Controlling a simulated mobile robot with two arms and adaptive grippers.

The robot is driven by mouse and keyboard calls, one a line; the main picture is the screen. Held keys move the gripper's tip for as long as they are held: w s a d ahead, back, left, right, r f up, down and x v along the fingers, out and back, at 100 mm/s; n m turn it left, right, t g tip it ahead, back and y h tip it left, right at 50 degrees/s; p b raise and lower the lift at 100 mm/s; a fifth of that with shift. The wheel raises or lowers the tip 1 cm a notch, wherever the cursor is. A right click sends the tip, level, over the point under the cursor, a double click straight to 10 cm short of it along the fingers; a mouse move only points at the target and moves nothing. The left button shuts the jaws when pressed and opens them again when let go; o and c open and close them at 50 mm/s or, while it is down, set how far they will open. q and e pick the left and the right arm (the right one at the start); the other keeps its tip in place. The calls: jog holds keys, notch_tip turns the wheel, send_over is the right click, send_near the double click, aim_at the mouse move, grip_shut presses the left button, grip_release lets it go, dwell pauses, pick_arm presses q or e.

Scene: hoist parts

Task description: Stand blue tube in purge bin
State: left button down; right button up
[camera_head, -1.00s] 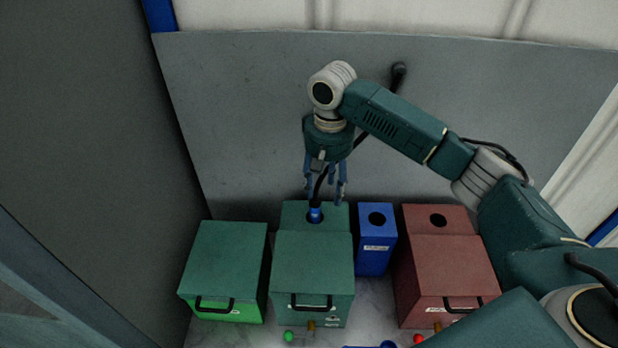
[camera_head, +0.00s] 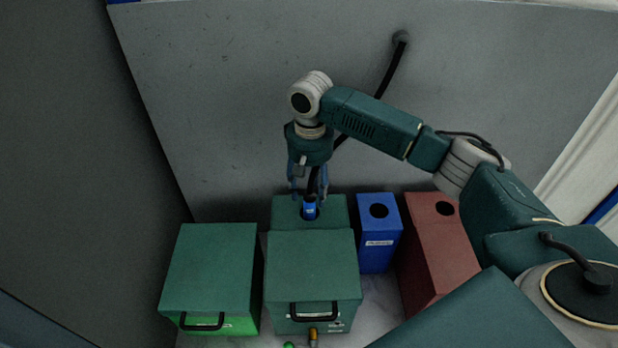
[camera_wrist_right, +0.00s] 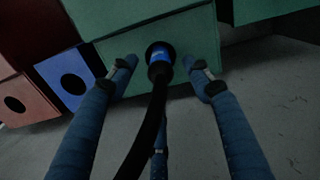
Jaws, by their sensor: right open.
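The blue tube (camera_head: 310,207) is on the end of a black hose and stands in the round hole in the rear top of the middle green box. It also shows in the right wrist view (camera_wrist_right: 160,56), at the box's hole. My right gripper (camera_head: 310,192) is open just above it. Its blue fingers are spread on both sides of the hose and tube, with no clear contact. A narrow blue bin (camera_head: 375,258) with a round hole and a white label stands to the right; I cannot read the label. My left gripper is not in view.
The middle green box (camera_head: 312,265) has a black handle. Another green box (camera_head: 210,265) stands to its left. A dark red box (camera_head: 436,255) with a hole stands right of the blue bin, partly hidden by my arm. The black hose (camera_head: 391,70) runs to the grey back wall.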

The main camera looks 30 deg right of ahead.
aim_at(310, 205)
notch_tip(310, 205, down, 7)
jog(key=shift+r, duration=0.1)
dwell(0.3)
grip_shut()
notch_tip(310, 205, up, 14)
jog(key=p, duration=1.7)
jog(key=shift+r, duration=0.15)
